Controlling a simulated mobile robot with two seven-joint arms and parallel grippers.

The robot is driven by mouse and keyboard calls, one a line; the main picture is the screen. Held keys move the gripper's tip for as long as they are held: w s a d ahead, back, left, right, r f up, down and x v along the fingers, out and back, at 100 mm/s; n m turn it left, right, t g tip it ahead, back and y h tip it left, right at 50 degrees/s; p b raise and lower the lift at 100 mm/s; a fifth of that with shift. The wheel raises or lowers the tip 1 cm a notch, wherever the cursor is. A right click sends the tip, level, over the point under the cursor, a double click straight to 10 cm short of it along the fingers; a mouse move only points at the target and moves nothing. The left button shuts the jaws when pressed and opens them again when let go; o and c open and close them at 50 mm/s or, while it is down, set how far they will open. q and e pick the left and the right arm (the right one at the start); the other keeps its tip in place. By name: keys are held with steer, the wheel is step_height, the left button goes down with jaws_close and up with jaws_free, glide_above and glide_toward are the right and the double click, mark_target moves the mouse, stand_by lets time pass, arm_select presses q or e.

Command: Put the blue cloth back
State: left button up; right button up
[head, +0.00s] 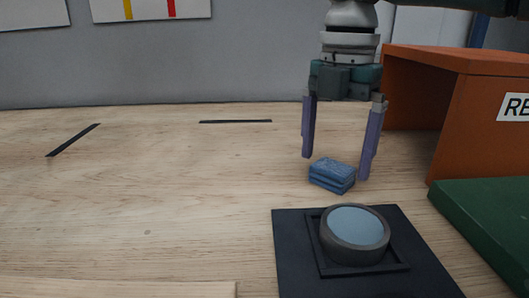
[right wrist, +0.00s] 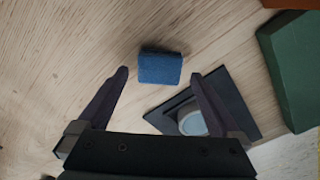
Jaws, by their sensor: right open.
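The blue cloth (head: 332,174) is a small folded stack lying on the wooden table, just behind a black square mat. It also shows in the right wrist view (right wrist: 160,68), ahead of the fingertips and between their lines. My right gripper (head: 336,167) is open and empty, pointing down, with one finger on each side of the cloth in the head view. In the right wrist view both fingers (right wrist: 159,74) are spread and no contact with the cloth shows. My left gripper is not in view.
The black mat (head: 290,245) carries a round dark-rimmed dish (head: 355,233) with a pale top. An orange open box (head: 455,62) with a partly cut-off label stands at the right, beside a green block (head: 490,215). Black strips (head: 235,121) lie on the table; the left side is clear.

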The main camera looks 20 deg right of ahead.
mark_target(332, 166)
step_height(332, 166, up, 10)
steer(key=p, duration=0.1)
steer(key=shift+f, duration=0.15)
